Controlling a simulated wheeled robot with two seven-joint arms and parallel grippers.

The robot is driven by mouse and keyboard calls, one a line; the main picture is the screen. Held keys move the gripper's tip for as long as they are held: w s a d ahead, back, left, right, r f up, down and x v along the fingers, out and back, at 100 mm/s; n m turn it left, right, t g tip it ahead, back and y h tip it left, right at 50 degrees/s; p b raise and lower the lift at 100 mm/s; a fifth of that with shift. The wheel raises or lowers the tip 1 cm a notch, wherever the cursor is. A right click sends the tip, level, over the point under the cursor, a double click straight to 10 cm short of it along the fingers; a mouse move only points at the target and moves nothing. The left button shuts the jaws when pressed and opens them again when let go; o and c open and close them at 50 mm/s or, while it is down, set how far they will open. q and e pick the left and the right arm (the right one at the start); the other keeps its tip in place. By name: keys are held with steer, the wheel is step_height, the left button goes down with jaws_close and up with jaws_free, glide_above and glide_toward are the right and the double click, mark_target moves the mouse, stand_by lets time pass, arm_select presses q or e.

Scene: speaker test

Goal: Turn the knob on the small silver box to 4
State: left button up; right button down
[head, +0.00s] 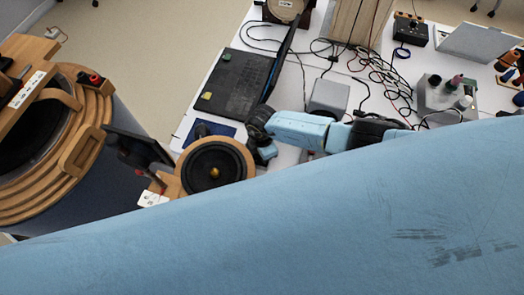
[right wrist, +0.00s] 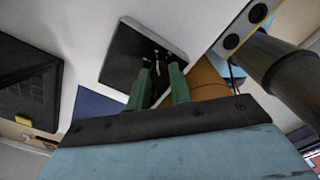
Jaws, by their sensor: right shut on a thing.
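A small plain grey-silver box (head: 328,97) stands on the white table in the head view; no knob or number is readable on it. My right gripper (right wrist: 160,68) shows two green fingers in the right wrist view, close together at a dark square panel (right wrist: 124,52) with a pale edge. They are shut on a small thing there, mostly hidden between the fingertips. I cannot tell whether this panel belongs to the silver box. In the head view my right arm reaches left over the table, its fingers hidden. My left gripper is out of view.
A round speaker (head: 213,168) in a wooden ring is close to my right wrist. A black laptop (head: 235,85) lies behind it. Loose cables (head: 375,72) cover the table's middle. A large wooden-ringed drum (head: 65,150) stands at left. My blue arm link fills the foreground.

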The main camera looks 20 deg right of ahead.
stand_by(0.4)
steer(key=c, duration=1.3)
jaws_free()
steer(key=shift+o, duration=0.2)
steer(key=shift+r, duration=0.15)
steer(key=shift+r, duration=0.35)
step_height(320, 180, up, 12)
steer(key=p, duration=0.3)
steer(key=shift+r, duration=0.25)
